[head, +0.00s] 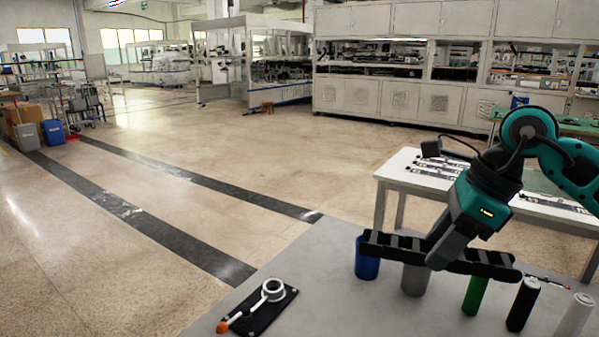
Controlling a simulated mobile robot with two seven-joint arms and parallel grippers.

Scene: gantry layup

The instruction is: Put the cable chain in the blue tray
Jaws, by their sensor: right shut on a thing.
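The cable chain (390,245) is a long black segmented bar in the head view. My right gripper (438,260) is shut on it near its middle and holds it roughly level above the grey table (330,262). The gripper hides the part of the chain between its fingers. No blue tray can be made out in this view. My left gripper is not in view.
A black pad (262,318) with a white ring (273,289) lies front left. A white table (402,180) stands behind.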

